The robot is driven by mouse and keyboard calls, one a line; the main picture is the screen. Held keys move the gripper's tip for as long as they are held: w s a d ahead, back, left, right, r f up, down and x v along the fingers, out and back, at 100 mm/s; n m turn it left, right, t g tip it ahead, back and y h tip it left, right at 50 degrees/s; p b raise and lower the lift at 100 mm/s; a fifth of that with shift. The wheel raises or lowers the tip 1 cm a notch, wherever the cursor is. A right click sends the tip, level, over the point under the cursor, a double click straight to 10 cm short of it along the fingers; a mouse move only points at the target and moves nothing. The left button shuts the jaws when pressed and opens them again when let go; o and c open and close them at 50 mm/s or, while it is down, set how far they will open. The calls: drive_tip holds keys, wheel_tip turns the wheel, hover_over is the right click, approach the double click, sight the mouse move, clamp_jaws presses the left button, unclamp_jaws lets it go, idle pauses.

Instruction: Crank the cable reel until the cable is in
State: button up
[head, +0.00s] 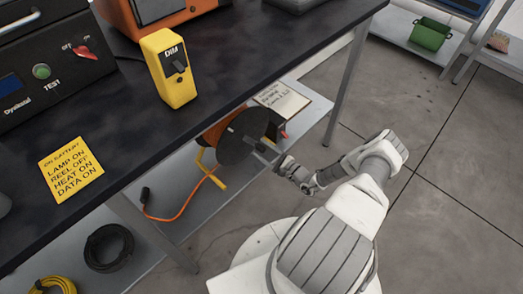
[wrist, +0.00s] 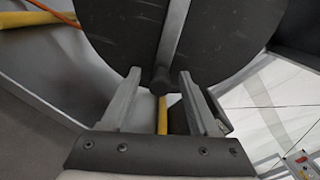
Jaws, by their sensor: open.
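The cable reel stands on the shelf under the dark table, with a black side disc (head: 243,140), an orange drum (head: 212,133) and yellow legs (head: 219,183). Its orange cable (head: 190,209) trails left over the shelf to a dark plug (head: 145,194). My gripper (head: 264,154) is at the disc's right side. In the wrist view the disc (wrist: 125,30) fills the top, with a grey crank arm (wrist: 172,40) across it and a dark handle end (wrist: 161,82). My open gripper (wrist: 160,85) has its fingers on either side of the handle end; contact cannot be told.
The table edge (head: 215,112) is above and left of my arm; a table leg (head: 345,85) stands to the right. On the table are a yellow DIM box (head: 168,75) and a note (head: 71,169). A clipboard (head: 281,100) lies behind the reel. Coiled cables (head: 108,248) lie lower left.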

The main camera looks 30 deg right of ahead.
drive_tip(key=shift+w+a, duration=0.1)
drive_tip(key=shift+w, duration=0.25)
clamp_jaws()
idle(1.2)
